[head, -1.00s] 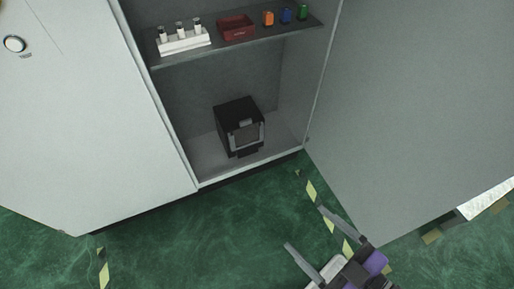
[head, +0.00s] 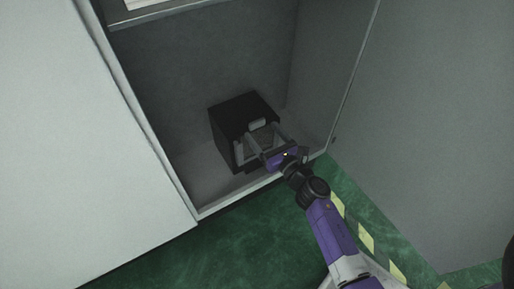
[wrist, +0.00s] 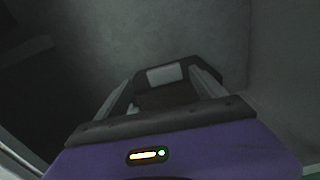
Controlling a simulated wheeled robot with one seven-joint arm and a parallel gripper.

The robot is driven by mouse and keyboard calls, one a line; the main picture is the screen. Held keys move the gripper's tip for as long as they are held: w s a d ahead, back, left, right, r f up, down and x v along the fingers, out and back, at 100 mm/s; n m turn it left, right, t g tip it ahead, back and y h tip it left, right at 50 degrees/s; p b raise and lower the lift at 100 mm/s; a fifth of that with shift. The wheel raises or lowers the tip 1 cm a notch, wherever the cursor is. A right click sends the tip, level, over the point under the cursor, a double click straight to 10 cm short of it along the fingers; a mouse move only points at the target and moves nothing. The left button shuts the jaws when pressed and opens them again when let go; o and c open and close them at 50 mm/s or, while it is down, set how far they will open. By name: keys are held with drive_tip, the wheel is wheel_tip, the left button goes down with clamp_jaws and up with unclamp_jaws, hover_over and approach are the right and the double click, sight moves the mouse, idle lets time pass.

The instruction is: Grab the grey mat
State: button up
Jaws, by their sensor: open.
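A black box (head: 228,128) stands on the cabinet floor. A grey panel (head: 260,143) lies on its front, with a light grey patch (head: 257,124) above it. The patch also shows in the wrist view (wrist: 164,75). I cannot tell whether this panel is the grey mat; no other mat shows. My gripper (head: 259,136) is open at the box front, its two fingers on either side of the panel. In the wrist view my gripper (wrist: 160,88) has its fingers apart, with the dark box between and beyond them. Whether they touch it I cannot tell.
The cabinet's side wall (head: 325,75) and front floor edge (head: 230,203) lie close to my arm. An open door (head: 430,120) stands at the right. A shelf (head: 150,15) is above at the left. Green floor (head: 225,255) is clear in front.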

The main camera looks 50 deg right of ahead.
drive_tip(key=shift+w+d+f+n, duration=0.15)
drive_tip(key=shift+w+d, duration=0.2)
drive_tip(key=shift+w, duration=0.25)
drive_tip(key=shift+w+d+n, duration=0.15)
drive_tip(key=shift+w+d, duration=0.2)
drive_tip(key=shift+w, duration=0.25)
drive_tip(key=b+x, duration=0.1)
drive_tip(key=x, duration=0.4)
drive_tip(key=shift+w+d, duration=0.1)
drive_tip(key=shift+w, duration=0.25)
clamp_jaws()
